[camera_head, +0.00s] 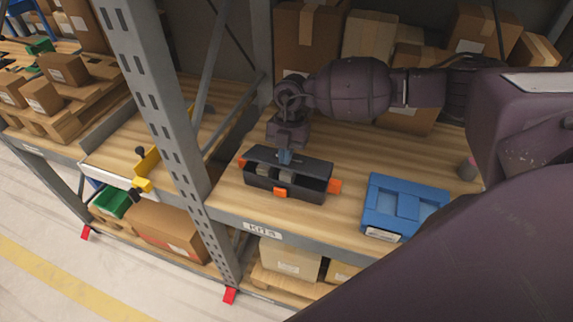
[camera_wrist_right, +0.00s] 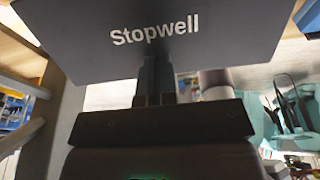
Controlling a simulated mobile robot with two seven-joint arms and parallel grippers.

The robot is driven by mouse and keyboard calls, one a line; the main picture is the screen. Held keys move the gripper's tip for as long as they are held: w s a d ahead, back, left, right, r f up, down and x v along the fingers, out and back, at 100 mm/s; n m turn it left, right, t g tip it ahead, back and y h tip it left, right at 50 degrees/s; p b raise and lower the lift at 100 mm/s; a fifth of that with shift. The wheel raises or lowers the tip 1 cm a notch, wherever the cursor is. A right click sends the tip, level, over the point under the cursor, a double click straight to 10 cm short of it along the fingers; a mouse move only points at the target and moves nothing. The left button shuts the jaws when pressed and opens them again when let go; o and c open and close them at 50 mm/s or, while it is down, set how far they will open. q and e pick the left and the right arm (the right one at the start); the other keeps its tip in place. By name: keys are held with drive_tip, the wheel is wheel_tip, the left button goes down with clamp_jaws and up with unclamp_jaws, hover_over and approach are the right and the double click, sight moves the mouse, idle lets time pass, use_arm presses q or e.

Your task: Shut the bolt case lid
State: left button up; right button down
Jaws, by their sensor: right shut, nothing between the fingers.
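The bolt case (camera_head: 262,183) is a dark grey box with orange latches on the shelf board, left of centre in the head view. Its lid (camera_head: 318,167) is partly open, tilted over the box; grey contents show in the gap at the front. In the right wrist view the lid (camera_wrist_right: 215,50) is a large dark panel lettered "Stopwell". My right gripper (camera_head: 286,157) is shut and empty, pointing down at the lid's middle. In the right wrist view its fingertips (camera_wrist_right: 157,62) meet the lid's edge; whether they press on it I cannot tell. My left gripper is not in view.
A blue case (camera_head: 405,207) lies to the right on the same board, with a small grey cylinder (camera_head: 467,169) behind it. Cardboard boxes (camera_head: 305,38) stand at the back. A grey rack upright (camera_head: 165,100) rises left of the bolt case. Bare board (camera_head: 340,215) lies between the cases.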

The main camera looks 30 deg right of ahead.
drive_tip(key=shift+f+b, duration=0.65)
drive_tip(key=shift+f, duration=0.7)
idle(0.5)
drive_tip(key=shift+p+v, duration=0.9)
drive_tip(key=shift+v, duration=0.4)
drive_tip(key=shift+p+v, duration=1.2)
drive_tip(key=shift+v, duration=0.65)
drive_tip(key=shift+r, duration=0.15)
drive_tip(key=b+v, duration=0.1)
drive_tip(key=v, duration=0.9)
drive_tip(key=shift+r+b, duration=0.2)
drive_tip(key=shift+b, duration=0.2)
